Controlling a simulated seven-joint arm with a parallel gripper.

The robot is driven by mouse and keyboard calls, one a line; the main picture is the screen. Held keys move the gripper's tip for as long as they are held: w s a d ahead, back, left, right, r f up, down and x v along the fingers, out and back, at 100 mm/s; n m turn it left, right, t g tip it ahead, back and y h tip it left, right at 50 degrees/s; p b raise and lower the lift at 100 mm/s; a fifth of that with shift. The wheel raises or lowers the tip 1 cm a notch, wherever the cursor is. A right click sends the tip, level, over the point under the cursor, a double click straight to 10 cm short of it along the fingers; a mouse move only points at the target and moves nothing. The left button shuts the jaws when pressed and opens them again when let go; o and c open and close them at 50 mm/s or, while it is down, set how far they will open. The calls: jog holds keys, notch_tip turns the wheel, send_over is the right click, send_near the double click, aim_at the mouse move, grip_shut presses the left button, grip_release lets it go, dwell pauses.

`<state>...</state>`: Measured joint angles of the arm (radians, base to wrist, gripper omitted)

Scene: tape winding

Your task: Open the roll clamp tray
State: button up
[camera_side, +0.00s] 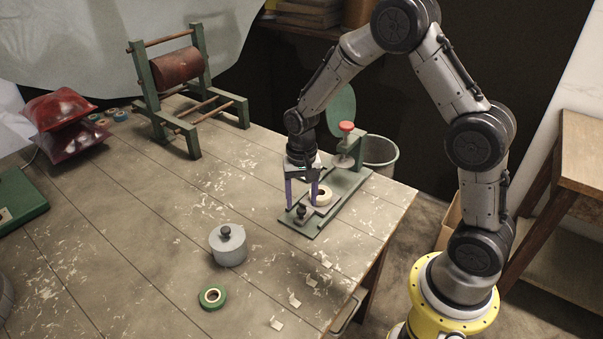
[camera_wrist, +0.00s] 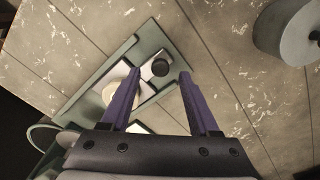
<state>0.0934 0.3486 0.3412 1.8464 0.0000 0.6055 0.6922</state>
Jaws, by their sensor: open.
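The roll clamp is a green device with a long flat base (camera_side: 328,217) near the right side of the table. A flat tray lies on the base and carries a cream tape roll (camera_side: 323,194). A black knob (camera_side: 301,212) stands at the tray's near end; it also shows in the wrist view (camera_wrist: 160,68). A red-topped clamp knob (camera_side: 346,126) is at the far end of the device. My gripper (camera_side: 300,206) points down with its purple fingers open, one on each side of the black knob. Contact between fingers and knob cannot be told.
A grey lidded weight (camera_side: 228,246) and a green tape roll (camera_side: 212,298) sit on the table in front. A wooden-roller stand (camera_side: 180,80) and red bags (camera_side: 62,120) are at the back left. The table's right edge is close to the device.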

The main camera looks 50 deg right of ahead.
notch_tip(320, 180, up, 11)
jog(key=shift+r, duration=0.2)
dwell(0.3)
jog(key=s+a+r+n+t, duration=0.2)
jog(key=s+a+r+t, duration=0.15)
jog(key=s+r, duration=0.9)
jog(key=s+f+n+t, duration=0.2)
jog(key=s+n, duration=0.5)
jog(key=s, duration=0.3)
